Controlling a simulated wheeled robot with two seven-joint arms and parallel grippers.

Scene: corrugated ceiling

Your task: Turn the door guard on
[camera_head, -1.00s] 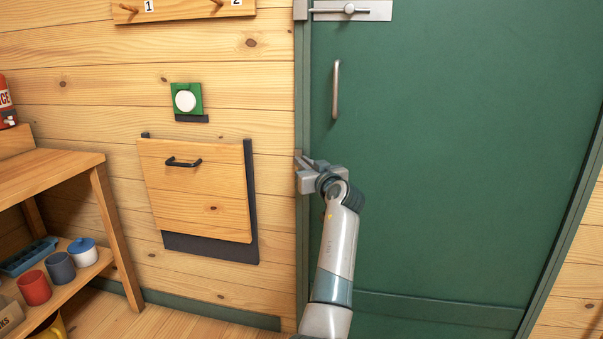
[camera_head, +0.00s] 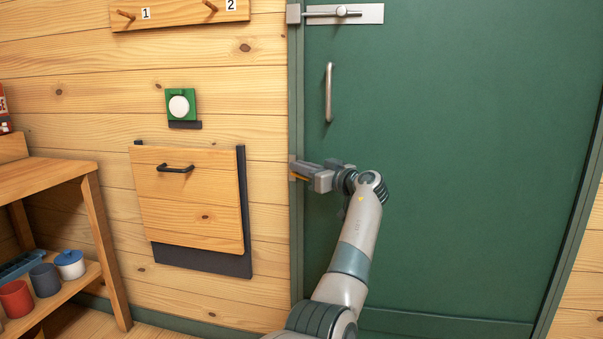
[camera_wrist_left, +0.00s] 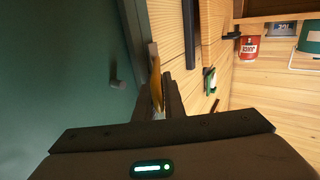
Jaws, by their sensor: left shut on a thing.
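The green door (camera_head: 450,150) is closed against its frame. The door guard shows as a small grey plate (camera_head: 292,165) on the left frame with a thin brass-yellow arm (camera_wrist_left: 156,78). My left gripper (camera_head: 300,174) is at the door's left edge, below the long handle, its jaws shut on the yellow arm. In the left wrist view the arm passes between the two dark fingers (camera_wrist_left: 158,92), and a small grey knob (camera_wrist_left: 117,83) stands on the door, apart from it. The gripper hides much of the guard in the head view. My right gripper is not in view.
A vertical grip handle (camera_head: 329,92) and a sliding bolt (camera_head: 345,13) are on the door above my gripper. A wooden fold-down panel (camera_head: 190,205) and a green-backed white button (camera_head: 180,105) are on the wall to the left. A shelf (camera_head: 98,235) stands farther left.

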